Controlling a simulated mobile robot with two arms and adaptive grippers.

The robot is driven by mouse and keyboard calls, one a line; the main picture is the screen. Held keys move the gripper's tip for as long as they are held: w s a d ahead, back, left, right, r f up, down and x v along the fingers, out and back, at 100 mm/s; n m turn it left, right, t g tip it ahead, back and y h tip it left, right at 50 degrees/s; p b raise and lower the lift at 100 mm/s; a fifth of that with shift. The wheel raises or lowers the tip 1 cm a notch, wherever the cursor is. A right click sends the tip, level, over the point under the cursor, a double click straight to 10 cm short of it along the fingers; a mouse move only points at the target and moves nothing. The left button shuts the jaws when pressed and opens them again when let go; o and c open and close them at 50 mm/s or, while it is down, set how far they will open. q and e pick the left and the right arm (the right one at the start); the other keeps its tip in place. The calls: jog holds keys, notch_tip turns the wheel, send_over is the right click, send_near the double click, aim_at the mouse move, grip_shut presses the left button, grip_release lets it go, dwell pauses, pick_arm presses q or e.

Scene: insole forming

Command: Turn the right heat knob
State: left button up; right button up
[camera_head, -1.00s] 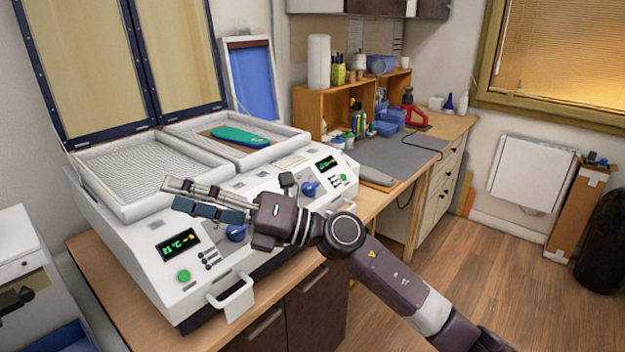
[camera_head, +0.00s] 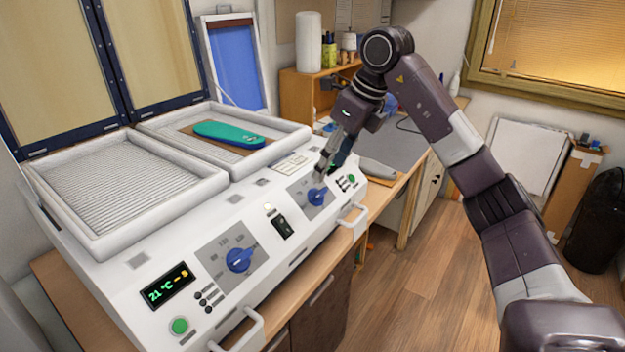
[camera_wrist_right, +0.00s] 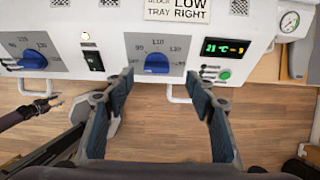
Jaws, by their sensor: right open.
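The right heat knob (camera_head: 317,196) is a blue dial on a grey scale plate, on the sloped front of the white forming machine (camera_head: 120,290). My right gripper (camera_head: 327,166) is open and just above it in the head view. In the right wrist view the knob (camera_wrist_right: 157,63) lies between and slightly beyond the two spread fingertips of my right gripper (camera_wrist_right: 160,80); no grip on it shows. A dark jointed part (camera_wrist_right: 30,110) at the wrist view's left edge looks like my left gripper; its jaw state is unclear. The head view does not show my left gripper.
The left heat knob (camera_head: 239,260) and a black switch (camera_head: 283,227) are to the left. Front handles (camera_head: 352,221) stick out below the panel. A green insole (camera_head: 228,134) lies in the right tray. The right wrist view shows a 21 °C display (camera_wrist_right: 226,47).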

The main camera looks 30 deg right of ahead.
aim_at(320, 190)
jog(key=f, duration=0.2)
jog(key=a+f+p, duration=0.1)
jog(key=f, duration=0.1)
jog(key=shift+w, duration=0.1)
jog(key=shift+w+p+x, duration=0.25)
jog(key=shift+p+x, duration=0.05)
jog(key=shift+x, duration=0.85)
jog(key=shift+f, duration=0.15)
jog(key=shift+d, duration=0.1)
jog(key=c, duration=1.2)
pick_arm(q)
jog(key=s, duration=0.1)
jog(key=s+r, duration=0.1)
jog(key=s, duration=0.2)
jog(key=shift+a+r, duration=0.1)
jog(key=shift+r, duration=0.25)
pick_arm(e)
jog(key=shift+o, duration=0.2)
